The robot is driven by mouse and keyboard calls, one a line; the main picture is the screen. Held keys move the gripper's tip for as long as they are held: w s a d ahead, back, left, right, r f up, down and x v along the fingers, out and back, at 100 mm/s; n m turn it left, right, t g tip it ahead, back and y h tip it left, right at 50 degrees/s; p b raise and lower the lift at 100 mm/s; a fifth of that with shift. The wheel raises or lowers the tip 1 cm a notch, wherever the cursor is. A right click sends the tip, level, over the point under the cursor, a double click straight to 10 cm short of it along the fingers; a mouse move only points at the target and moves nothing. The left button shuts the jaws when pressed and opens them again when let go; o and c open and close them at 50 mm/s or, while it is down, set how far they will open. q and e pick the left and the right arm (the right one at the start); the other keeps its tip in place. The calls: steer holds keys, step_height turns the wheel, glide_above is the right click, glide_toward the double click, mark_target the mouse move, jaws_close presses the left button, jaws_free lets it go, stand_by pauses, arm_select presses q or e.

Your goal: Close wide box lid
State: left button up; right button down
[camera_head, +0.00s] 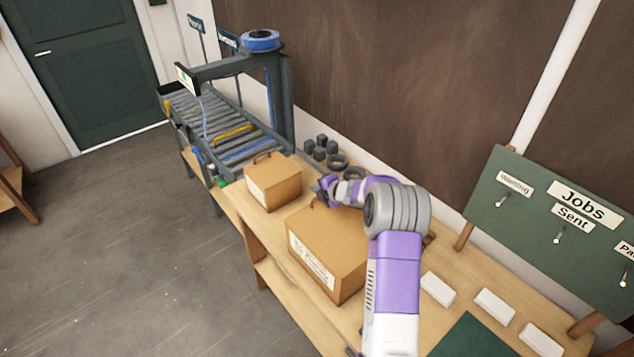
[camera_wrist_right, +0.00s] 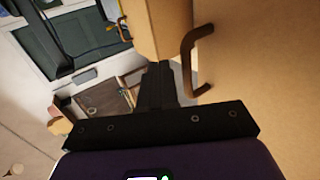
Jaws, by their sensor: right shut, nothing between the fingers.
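The wide cardboard box (camera_head: 328,248) stands on the wooden bench with a white label on its front side. Its top looks flat and level, but my right arm covers part of it, so I cannot tell whether the lid is fully down. My right gripper (camera_head: 326,188) is shut and empty over the far left edge of the box. In the right wrist view the shut fingers (camera_wrist_right: 160,85) are just left of a brown handle (camera_wrist_right: 195,60) on a cardboard face (camera_wrist_right: 265,65), apart from it. My left gripper is not in view.
A smaller handled box (camera_head: 272,182) stands left of the wide box. A roller conveyor (camera_head: 225,125) is beyond it. Dark rings (camera_head: 337,161) and small blocks (camera_head: 320,148) lie behind. White blocks (camera_head: 438,289) and a green job board (camera_head: 550,210) are on the right.

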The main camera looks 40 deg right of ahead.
steer(key=shift+w+r+p, duration=0.1)
steer(key=shift+r+p, duration=0.5)
steer(key=shift+r, duration=0.1)
step_height(320, 180, up, 12)
steer(key=w+p, duration=0.3)
steer(key=p, duration=0.3)
steer(key=s+a+f+m+g+y, duration=0.1)
steer(key=s+a+f+m, duration=0.25)
steer(key=a+f, duration=0.4)
steer(key=s+a+f+m+g+y, duration=0.1)
steer(key=s+a+f+m+g, duration=0.2)
steer(key=a+f, duration=0.45)
steer(key=s+a+f+m+y, duration=0.1)
steer(key=s+a+f+m, duration=0.2)
steer(key=a+f+m, duration=0.35)
steer(key=s+a+f+m+g+y, duration=0.1)
steer(key=s+a+f+m+g, duration=0.25)
steer(key=s+a, duration=0.65)
steer(key=s+a+f+m+g, duration=0.35)
steer(key=s+a, duration=0.35)
steer(key=s, duration=0.7)
step_height(320, 180, down, 19)
steer(key=s+b, duration=0.1)
steer(key=b, duration=1.7)
steer(key=shift+s+r+m, duration=0.15)
steer(key=shift+s+m, duration=0.15)
